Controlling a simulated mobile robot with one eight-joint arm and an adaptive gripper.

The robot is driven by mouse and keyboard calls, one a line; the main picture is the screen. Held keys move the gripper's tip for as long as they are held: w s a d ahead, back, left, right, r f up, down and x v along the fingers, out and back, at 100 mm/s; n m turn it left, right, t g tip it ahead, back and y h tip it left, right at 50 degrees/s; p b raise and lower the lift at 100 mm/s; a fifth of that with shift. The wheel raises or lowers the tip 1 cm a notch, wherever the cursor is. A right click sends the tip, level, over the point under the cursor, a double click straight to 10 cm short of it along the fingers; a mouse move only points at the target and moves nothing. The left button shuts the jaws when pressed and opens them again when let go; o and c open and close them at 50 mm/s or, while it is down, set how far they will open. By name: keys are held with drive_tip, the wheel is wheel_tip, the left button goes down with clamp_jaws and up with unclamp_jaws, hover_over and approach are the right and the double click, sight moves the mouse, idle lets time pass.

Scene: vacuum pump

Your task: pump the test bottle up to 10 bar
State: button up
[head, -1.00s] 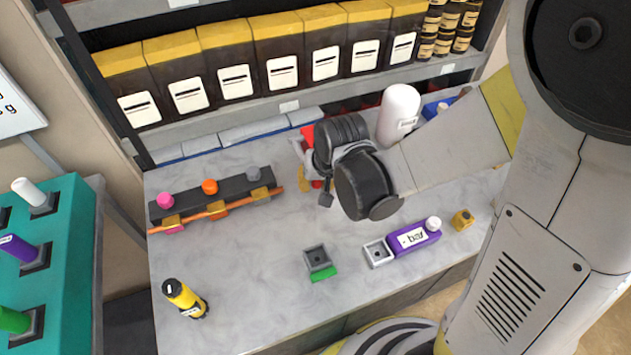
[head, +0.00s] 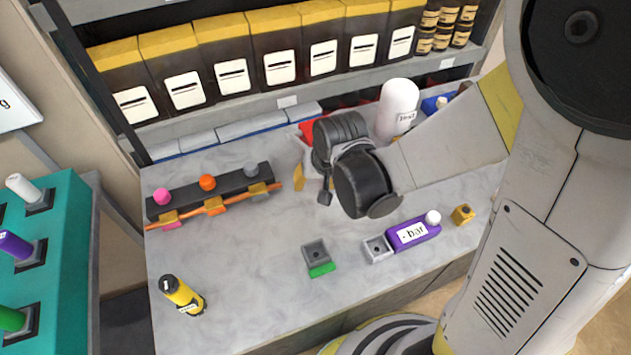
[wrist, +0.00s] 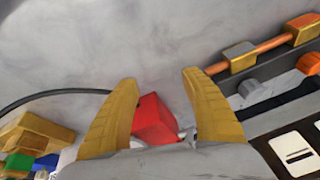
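The white bottle (head: 396,105), with a label that seems to read "test", stands upright at the back of the bench, behind my arm. A purple box (head: 413,233) marked "bar", with a white knob, lies near the front right. My gripper (wrist: 160,85) shows two yellow fingers spread apart in the wrist view. A red block (wrist: 153,121) shows between them, nearer the left finger; I cannot tell whether they touch. In the head view my wrist hides most of the gripper, and a red part (head: 307,130) shows behind it.
A dark rail (head: 208,190) with pink, orange and grey knobs and an orange pipe lies at left. A grey-green socket block (head: 318,257) and a yellow-black cylinder (head: 182,295) are in front. A black cable (wrist: 50,95) runs towards the left finger.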

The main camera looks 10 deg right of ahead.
drive_tip(key=v, duration=1.2)
drive_tip(key=shift+d, duration=0.1)
drive_tip(key=s+d+r+t+h, duration=0.1)
drive_tip(key=s+d+r+t, duration=0.2)
drive_tip(key=s+d+r, duration=0.2)
drive_tip(key=s+d, duration=0.1)
drive_tip(key=d, duration=0.2)
drive_tip(key=shift+s+n, duration=0.4)
drive_tip(key=shift+d, duration=0.2)
idle(3.4)
